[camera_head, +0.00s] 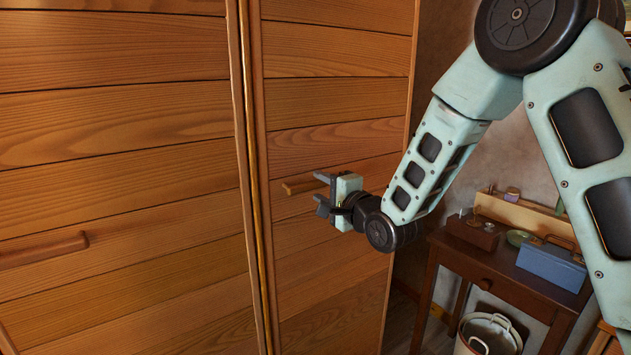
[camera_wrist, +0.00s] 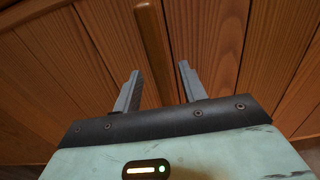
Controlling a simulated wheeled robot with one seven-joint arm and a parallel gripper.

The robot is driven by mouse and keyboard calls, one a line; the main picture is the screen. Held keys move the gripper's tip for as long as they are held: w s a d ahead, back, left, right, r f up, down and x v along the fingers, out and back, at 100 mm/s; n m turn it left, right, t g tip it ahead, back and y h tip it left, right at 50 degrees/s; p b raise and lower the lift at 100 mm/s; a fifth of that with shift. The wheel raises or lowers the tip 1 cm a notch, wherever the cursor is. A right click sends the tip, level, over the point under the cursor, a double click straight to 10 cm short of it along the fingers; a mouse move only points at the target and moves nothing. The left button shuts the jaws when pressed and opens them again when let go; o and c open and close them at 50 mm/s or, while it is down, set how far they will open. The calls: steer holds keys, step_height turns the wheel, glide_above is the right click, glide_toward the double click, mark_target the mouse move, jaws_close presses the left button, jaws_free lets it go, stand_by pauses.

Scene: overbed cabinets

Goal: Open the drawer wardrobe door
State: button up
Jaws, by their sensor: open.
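The wooden wardrobe has a right door (camera_head: 330,90) and a left door (camera_head: 110,120), both of horizontal planks, with a narrow upright seam between them. The right door looks shut. A wooden bar handle (camera_head: 300,187) sits on the right door, and another handle (camera_head: 45,250) on the left door. My gripper (camera_head: 323,194) is open in front of the right door, close to its handle. In the wrist view the right door's handle (camera_wrist: 153,50) runs away from between my two fingers (camera_wrist: 157,85). Whether the fingers touch it cannot be told.
A wooden side table (camera_head: 480,265) stands right of the wardrobe, with a blue box (camera_head: 552,264), a small brown box (camera_head: 472,232) and a green dish (camera_head: 518,238) on it. A white bucket (camera_head: 488,335) is below. Free room lies before the doors.

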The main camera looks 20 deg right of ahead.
mark_target(317, 185)
steer(key=shift+x, duration=1.5)
jaws_close()
